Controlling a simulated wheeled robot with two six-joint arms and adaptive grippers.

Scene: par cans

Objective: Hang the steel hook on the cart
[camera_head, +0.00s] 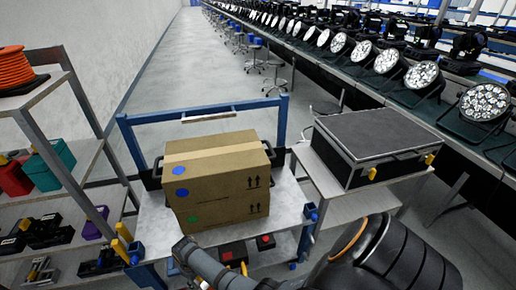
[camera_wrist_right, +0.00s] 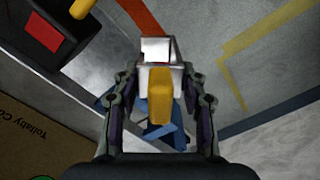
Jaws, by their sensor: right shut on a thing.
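In the right wrist view, my right gripper (camera_wrist_right: 160,78) is shut on a small steel piece with a yellow block on it, which I take as the steel hook (camera_wrist_right: 160,50). The fingers press it from both sides. A blue part (camera_wrist_right: 166,136) shows just behind the held piece; I cannot tell whether they touch. The cart (camera_head: 286,190) has a pale top and a blue frame, with a blue bracket (camera_head: 310,212) at its near right corner. In the head view the held hook is not clear, and my dark arm covers the lower right. My left gripper is not seen.
A black case (camera_head: 370,140) stands on a grey stand to the right. A loaded shelf rack (camera_head: 70,165) is at left. Open floor lies behind.

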